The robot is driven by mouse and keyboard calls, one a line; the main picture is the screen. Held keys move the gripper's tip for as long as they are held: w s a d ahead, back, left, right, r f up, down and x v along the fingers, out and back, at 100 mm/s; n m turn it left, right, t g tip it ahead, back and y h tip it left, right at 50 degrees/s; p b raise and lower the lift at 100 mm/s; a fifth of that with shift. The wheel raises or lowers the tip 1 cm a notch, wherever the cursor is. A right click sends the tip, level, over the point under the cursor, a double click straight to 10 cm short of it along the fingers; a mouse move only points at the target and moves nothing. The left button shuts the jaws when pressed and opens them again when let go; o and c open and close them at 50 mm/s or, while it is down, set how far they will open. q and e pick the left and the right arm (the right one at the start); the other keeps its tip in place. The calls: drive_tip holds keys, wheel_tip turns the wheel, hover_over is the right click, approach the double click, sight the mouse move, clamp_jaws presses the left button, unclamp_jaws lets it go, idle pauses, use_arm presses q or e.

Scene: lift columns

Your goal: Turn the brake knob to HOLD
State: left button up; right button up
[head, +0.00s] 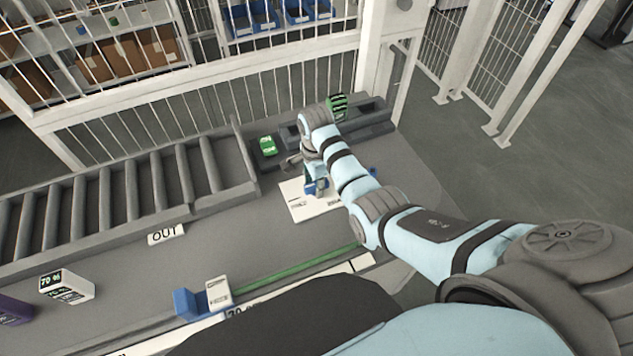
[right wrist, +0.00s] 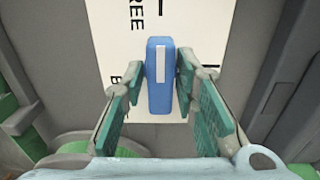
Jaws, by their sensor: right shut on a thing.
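The brake knob (right wrist: 159,100) is a blue bar with a white stripe on its upper half, on a white label plate (right wrist: 200,30). In the right wrist view the stripe points up the picture, towards a short black mark. The sideways word FREE is left of the mark; other lettering is partly hidden, and I cannot read HOLD. My right gripper (right wrist: 161,82) has its two green-padded fingers on either side of the knob, shut on it. In the head view, the gripper (head: 313,172) is over the white plate (head: 298,210), the knob (head: 317,188) partly covered. My left gripper is out of view.
A roller conveyor (head: 120,196) runs left of the plate, with an OUT label (head: 166,234) before it. Green items (head: 268,145) sit in dark recesses behind. A blue slider with a white tag (head: 218,293) and a 70 % box (head: 66,286) are nearer. Wire fencing (head: 210,105) stands behind.

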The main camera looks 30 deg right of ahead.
drive_tip(key=shift+s, duration=0.1)
drive_tip(key=shift+r+m+p, duration=0.1)
drive_tip(key=shift+m+p, duration=0.55)
drive_tip(key=shift+m, duration=0.15)
drive_tip(key=shift+m+p, duration=0.65)
drive_tip(key=shift+m, duration=1.35)
drive_tip(key=shift+f+m, duration=0.2)
drive_tip(key=shift+m, duration=0.2)
drive_tip(key=m, duration=0.6)
drive_tip(key=shift+m, duration=0.3)
drive_tip(key=o, duration=0.8)
drive_tip(key=shift+r, duration=0.1)
